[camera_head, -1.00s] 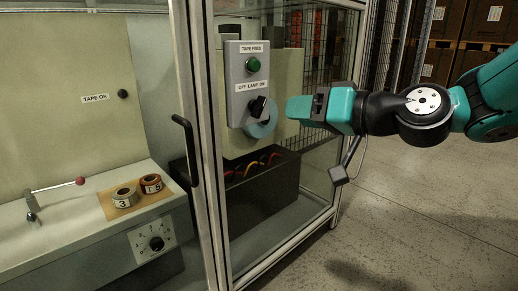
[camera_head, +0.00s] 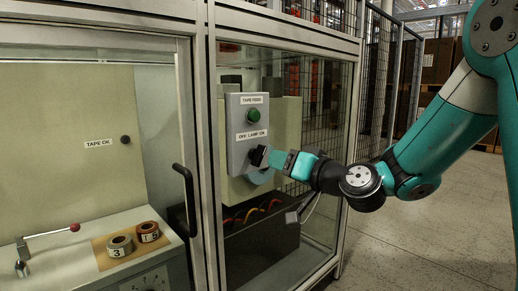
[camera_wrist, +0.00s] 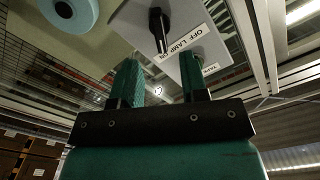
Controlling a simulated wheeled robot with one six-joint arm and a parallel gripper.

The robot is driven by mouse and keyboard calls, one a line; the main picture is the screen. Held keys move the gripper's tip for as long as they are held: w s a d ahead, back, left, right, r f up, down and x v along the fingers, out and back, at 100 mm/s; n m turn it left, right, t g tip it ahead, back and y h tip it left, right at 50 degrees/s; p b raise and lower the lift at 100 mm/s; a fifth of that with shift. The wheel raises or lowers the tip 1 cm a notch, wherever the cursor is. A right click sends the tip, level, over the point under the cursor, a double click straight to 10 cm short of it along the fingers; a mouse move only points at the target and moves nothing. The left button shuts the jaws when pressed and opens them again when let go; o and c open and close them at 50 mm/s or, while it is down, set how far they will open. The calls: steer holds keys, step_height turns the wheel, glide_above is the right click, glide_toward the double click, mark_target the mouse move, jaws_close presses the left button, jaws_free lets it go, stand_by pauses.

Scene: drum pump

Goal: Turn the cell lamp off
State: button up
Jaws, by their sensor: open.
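The lamp switch is a black rotary knob (camera_head: 258,156) on the grey control box (camera_head: 240,112), below the label "OFF LAMP ON" (camera_head: 252,135). The knob also shows in the wrist view (camera_wrist: 158,30), jutting from the box face. I cannot tell surely which word it points to. My gripper (camera_head: 280,160) is just right of the knob and in front of the box. In the wrist view my gripper (camera_wrist: 160,78) has its two teal fingers apart, with nothing between them. The knob lies beyond the fingertips, roughly in line with the gap.
A green "TAPE FEED" button (camera_head: 254,116) sits above the switch. A blue tape roll (camera_head: 262,177) is close below it. Metal frame posts (camera_head: 204,150) and a black door handle (camera_head: 186,200) stand to the left. Open floor (camera_head: 425,240) lies right.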

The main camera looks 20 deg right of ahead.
mark_target(262, 157)
steer(key=p+x, duration=0.1)
steer(key=x, duration=0.7)
steer(key=c, duration=0.6)
